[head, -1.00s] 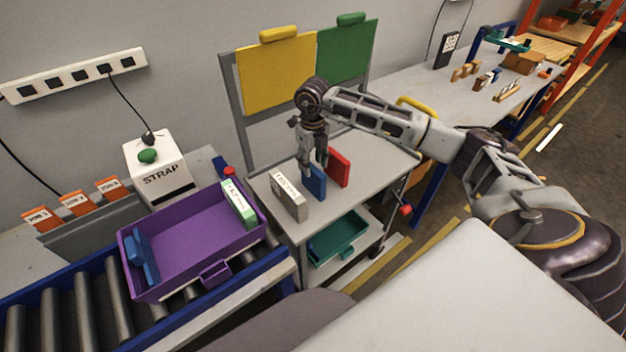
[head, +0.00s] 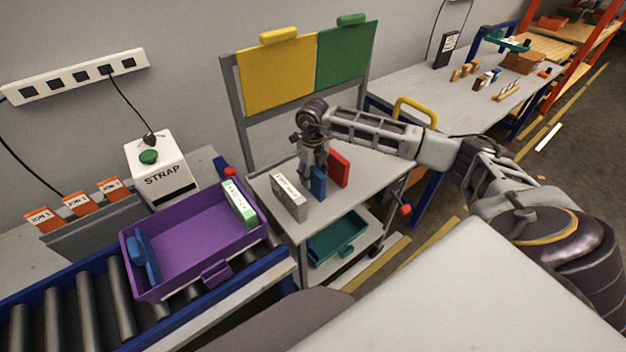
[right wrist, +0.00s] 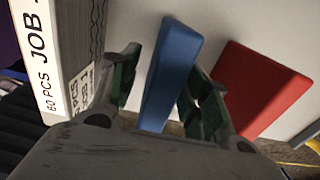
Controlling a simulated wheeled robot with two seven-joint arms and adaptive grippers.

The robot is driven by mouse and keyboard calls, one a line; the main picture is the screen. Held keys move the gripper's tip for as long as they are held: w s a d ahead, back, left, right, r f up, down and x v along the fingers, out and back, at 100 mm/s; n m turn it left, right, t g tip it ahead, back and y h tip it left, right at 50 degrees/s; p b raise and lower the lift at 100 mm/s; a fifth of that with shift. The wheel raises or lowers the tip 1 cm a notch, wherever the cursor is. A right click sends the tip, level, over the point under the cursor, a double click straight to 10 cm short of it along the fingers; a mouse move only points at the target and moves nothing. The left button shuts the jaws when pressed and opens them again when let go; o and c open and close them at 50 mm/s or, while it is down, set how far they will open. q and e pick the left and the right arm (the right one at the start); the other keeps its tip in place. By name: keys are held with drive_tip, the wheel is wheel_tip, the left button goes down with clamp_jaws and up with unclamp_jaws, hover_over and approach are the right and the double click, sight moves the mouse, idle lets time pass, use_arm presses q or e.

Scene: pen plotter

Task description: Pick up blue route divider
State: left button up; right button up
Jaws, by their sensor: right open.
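The blue route divider (head: 318,184) stands upright on the grey cart top between a labelled grey-white block (head: 289,200) and a red divider (head: 339,169). My right gripper (head: 315,172) is lowered over the blue divider. In the right wrist view the blue divider (right wrist: 171,72) stands between the two open fingers (right wrist: 160,95), with the labelled block (right wrist: 62,60) at left and the red divider (right wrist: 258,88) at right. Whether a finger touches the blue divider cannot be told. My left gripper is not in view.
A purple tote (head: 190,250) on the roller conveyor holds a blue piece (head: 146,257) and a green-white box (head: 239,204). A teal bin (head: 338,238) sits on the cart's lower shelf. Yellow (head: 277,75) and green (head: 346,50) panels stand behind the cart.

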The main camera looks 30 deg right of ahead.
sight(313, 181)
drive_tip(key=shift+f, duration=1.55)
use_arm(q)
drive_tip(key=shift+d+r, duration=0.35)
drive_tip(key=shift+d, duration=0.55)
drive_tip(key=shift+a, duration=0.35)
use_arm(e)
drive_tip(key=shift+c, duration=0.4)
clamp_jaws()
